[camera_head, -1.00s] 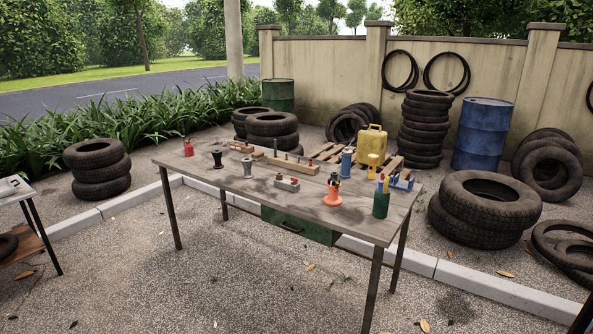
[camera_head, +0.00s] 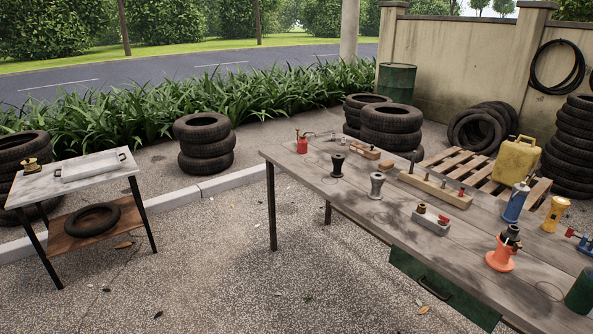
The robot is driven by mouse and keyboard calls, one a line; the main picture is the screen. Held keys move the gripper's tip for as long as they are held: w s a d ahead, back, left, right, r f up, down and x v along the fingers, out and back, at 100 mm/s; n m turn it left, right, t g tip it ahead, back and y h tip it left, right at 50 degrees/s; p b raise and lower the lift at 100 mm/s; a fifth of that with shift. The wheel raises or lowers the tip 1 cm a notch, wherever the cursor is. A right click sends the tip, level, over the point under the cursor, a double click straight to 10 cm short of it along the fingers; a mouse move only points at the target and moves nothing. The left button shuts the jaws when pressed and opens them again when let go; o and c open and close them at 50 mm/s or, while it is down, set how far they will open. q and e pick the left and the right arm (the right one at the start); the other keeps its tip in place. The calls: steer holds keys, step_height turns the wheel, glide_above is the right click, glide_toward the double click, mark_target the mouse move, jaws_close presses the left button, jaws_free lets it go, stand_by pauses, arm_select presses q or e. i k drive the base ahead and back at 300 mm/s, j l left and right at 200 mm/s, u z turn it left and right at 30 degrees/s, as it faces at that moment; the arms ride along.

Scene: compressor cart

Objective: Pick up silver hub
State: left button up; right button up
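A silver-grey spool-shaped hub (camera_head: 376,186) stands upright on the wooden workbench (camera_head: 330,181), near its front edge. A similar black hub (camera_head: 338,166) stands to its left and a little farther back. An orange hub (camera_head: 500,257) with a black top stands farther right on the bench. Neither of my grippers shows in the head view.
A small side table (camera_head: 88,187) with a white tray (camera_head: 92,167) and a brass piece (camera_head: 31,165) stands at the left. A wooden block (camera_head: 434,188) and a yellow flashlight (camera_head: 555,214) are on the bench. Bare gravel lies between the tables; tyres (camera_head: 204,142) stand behind.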

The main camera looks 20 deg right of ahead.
mark_target(377, 179)
steer(key=i+j, duration=0.1)
steer(key=i, duration=0.6)
steer(key=i+j+z, duration=0.1)
steer(key=i, duration=0.6)
steer(key=i+z, duration=0.35)
steer(key=z, duration=0.15)
steer(key=i+j+z, duration=0.15)
steer(key=i+z, duration=0.15)
steer(key=z, duration=0.15)
steer(key=i+j+z, duration=0.2)
steer(key=z, duration=0.3)
steer(key=i+j+z, duration=0.35)
steer(key=z, duration=0.15)
